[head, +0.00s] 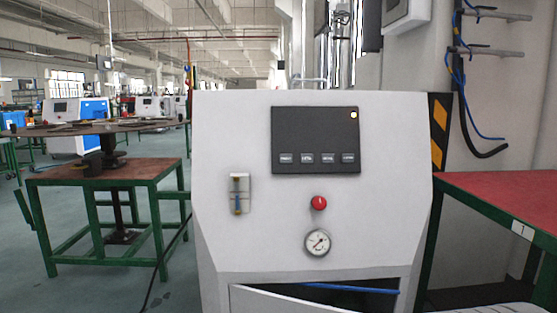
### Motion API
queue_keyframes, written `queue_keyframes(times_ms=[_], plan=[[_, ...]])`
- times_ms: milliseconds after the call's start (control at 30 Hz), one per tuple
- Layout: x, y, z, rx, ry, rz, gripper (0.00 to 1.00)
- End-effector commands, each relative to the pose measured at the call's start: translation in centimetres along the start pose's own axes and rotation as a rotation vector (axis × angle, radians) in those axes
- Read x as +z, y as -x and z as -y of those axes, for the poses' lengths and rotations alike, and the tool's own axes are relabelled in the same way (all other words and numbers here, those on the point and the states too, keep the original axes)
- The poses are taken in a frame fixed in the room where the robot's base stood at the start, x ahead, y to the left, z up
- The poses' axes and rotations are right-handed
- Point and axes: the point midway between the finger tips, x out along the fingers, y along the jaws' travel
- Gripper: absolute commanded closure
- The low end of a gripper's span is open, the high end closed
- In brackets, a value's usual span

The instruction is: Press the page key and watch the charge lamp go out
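The generator cabinet (250,130) is white and stands upright in the middle of the head view. A dark display panel (315,130) is set in its upper front. A row of small grey keys (307,158) runs along the panel's lower edge; their labels are too small to read, so I cannot tell which is the page key. Below the panel are a red knob (318,203) and a round gauge (318,242). My gripper is not in view.
A sight tube (239,193) sits left of the knob. A cabinet flap (290,302) at the bottom stands ajar, with a blue strip (345,288) in the gap. A green-framed table (105,175) stands left and a red-topped one (510,195) right. The panel front looks unobstructed.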

Motion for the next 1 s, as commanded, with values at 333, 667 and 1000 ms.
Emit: queue_keyframes(times_ms=[333, 667, 1000], plan=[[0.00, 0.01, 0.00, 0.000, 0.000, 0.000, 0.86], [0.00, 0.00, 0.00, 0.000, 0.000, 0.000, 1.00], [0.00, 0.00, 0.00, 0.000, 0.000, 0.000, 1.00]])
